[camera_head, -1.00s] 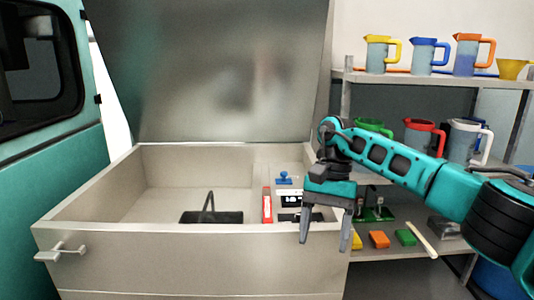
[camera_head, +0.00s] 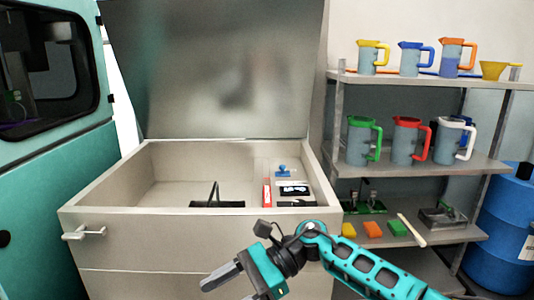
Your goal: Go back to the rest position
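My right gripper (camera_head: 228,288) is low in the picture, at the bottom edge, in front of the front wall of the open metal chest (camera_head: 130,240). Its fingers point left and stand apart with nothing between them; the nearer finger is partly cut off by the frame edge. My teal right arm comes in from the bottom right. My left gripper is not in view.
The chest holds a black handled tray (camera_head: 218,204), a red item (camera_head: 267,192) and a blue-knobbed item (camera_head: 283,172). Its lid (camera_head: 225,70) stands open. A shelf (camera_head: 430,84) with several jugs stands right, beside a blue barrel (camera_head: 508,230). A teal vehicle (camera_head: 60,210) stands left.

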